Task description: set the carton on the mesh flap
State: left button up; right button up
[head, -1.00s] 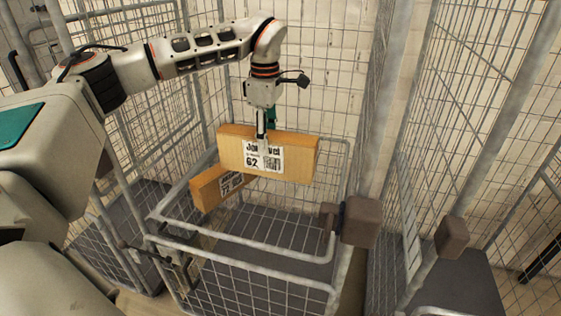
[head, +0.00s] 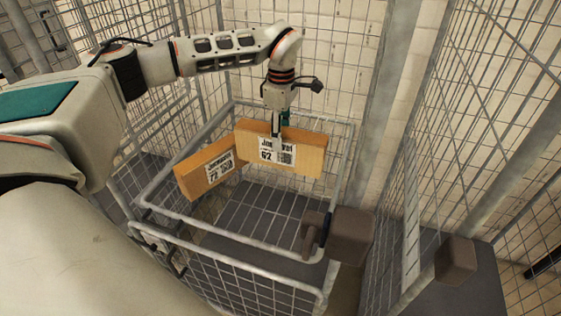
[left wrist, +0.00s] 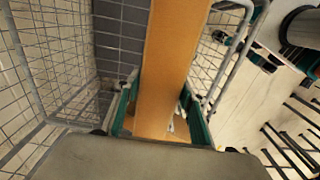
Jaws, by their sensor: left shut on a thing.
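A tan carton (head: 306,157) with a white label reading 62 is held upright by its top edge in my left gripper (head: 277,136). The left wrist view shows the carton (left wrist: 168,60) between the green-sided fingers (left wrist: 160,118). The mesh flap (head: 262,203), a tube-framed grid, is below the held carton inside the cage. I cannot tell whether the carton touches it. A second tan carton (head: 190,181) with a label stands tilted at the left, its right end close to or behind the held carton. My right gripper is not in view.
Wire cage walls rise at the back and left. Another cage with a brown block (head: 455,260) stands at the right. The flap's middle and right part is bare.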

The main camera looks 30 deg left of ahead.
aim_at(281, 162)
pick_arm(q)
notch_tip(281, 162, down, 10)
jog(key=shift+f+p, duration=0.15)
jog(key=shift+p, duration=0.2)
jog(key=shift+f, duration=0.15)
jog(key=o, duration=1.6)
jog(key=shift+c, duration=0.2)
notch_tip(281, 162, up, 12)
jog(key=shift+r+b, duration=0.15)
jog(key=shift+b, duration=0.45)
